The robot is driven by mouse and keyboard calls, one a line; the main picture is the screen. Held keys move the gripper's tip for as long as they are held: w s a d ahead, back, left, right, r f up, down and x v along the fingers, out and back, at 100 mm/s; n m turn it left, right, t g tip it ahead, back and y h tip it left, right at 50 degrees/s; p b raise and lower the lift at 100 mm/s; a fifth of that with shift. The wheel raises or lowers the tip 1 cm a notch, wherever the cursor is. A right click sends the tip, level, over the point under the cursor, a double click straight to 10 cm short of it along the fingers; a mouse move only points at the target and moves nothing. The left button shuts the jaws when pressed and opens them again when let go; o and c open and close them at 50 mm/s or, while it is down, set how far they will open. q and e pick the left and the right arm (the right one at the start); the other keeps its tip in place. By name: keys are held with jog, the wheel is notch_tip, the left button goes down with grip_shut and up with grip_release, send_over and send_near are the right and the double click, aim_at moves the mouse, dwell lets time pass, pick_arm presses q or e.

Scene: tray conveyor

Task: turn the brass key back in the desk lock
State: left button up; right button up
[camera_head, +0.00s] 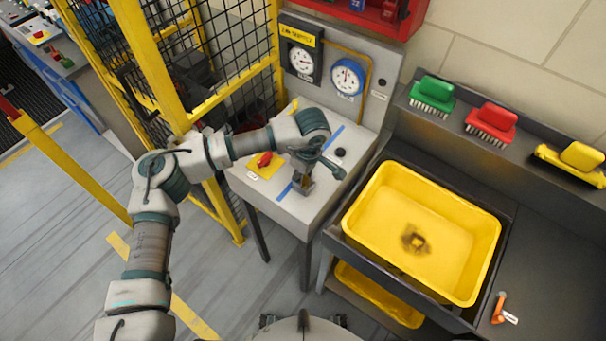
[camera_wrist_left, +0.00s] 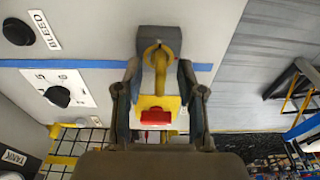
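The brass key (camera_wrist_left: 158,50) shows in the left wrist view as a rounded bow at a grey lock block (camera_wrist_left: 172,36) on the pale desk top. My left gripper (camera_wrist_left: 160,72) is open, its two dark fingers on either side of the key with gaps between. In the head view my left gripper (camera_head: 304,180) points down at the desk (camera_head: 287,218) from above. There the gripper and arm largely cover the lock, and the key cannot be made out clearly. My right gripper is not in view.
A yellow plate with a red knob (camera_head: 264,159) lies left of the lock, a black knob (camera_head: 340,152) right. Two gauges (camera_head: 347,77) stand on the panel behind. A yellow mesh fence (camera_head: 236,70) borders the left. A yellow bin (camera_head: 440,222) stands to the right.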

pick_arm(q)
notch_tip(320, 180, up, 12)
jog(key=d, duration=0.1)
jog(key=shift+s+d, duration=0.15)
jog(key=shift+s, duration=0.2)
jog(key=shift+f, duration=0.15)
